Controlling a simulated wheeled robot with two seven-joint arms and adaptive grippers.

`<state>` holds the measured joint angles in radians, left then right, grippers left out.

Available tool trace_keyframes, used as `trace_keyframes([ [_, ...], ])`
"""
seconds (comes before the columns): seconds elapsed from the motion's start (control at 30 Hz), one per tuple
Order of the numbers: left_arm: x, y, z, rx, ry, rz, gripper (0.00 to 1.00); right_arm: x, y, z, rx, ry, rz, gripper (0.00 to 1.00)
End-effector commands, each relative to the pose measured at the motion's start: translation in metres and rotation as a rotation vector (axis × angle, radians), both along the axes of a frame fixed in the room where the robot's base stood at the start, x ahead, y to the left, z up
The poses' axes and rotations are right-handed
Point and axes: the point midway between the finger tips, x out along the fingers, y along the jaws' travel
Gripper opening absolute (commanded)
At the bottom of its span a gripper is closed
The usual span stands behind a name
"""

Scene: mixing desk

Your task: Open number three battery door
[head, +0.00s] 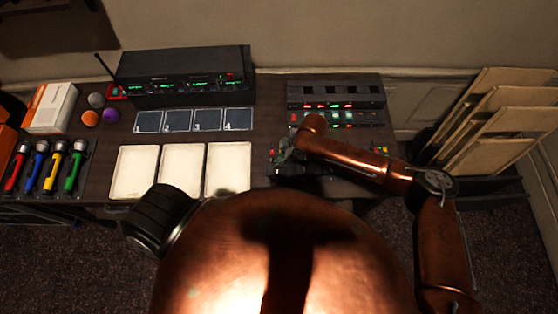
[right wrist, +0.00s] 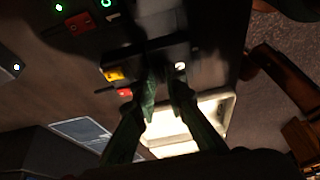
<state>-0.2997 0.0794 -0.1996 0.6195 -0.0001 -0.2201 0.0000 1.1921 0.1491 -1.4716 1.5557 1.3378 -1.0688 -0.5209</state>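My right gripper (head: 285,155) is low over the right part of the desk, at the front edge of a dark unit (head: 275,172) partly hidden by my arm. In the right wrist view, its two greenish fingers (right wrist: 166,92) stand a little apart, with their tips close to a dark block (right wrist: 150,60) that has a yellow piece (right wrist: 115,75) at one end. I cannot tell whether they touch it. No battery door can be made out clearly, and I cannot read a number three on the block. My left gripper is not in view.
Behind is a rack unit (head: 335,91) with red and green lights. To the left are three cream trays (head: 181,170), numbered dark squares (head: 178,121), a black receiver (head: 188,77) and several coloured microphones (head: 47,167). Boards (head: 505,115) stand at the right.

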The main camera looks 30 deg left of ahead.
Motion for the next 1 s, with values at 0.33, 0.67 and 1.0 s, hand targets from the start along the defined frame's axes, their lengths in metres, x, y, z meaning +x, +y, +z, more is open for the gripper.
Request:
trace_keyframes([
  [0.33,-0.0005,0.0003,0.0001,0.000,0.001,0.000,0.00,0.0002,-0.0001,0.0001,0.000,0.000,0.000,0.01],
  [0.67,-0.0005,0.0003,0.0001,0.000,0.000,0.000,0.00,0.0002,-0.0002,0.0002,0.000,0.000,0.000,0.00],
  [1.0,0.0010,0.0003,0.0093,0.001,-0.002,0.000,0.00,-0.0030,-0.0023,0.0043,0.030,-0.048,0.000,0.00],
])
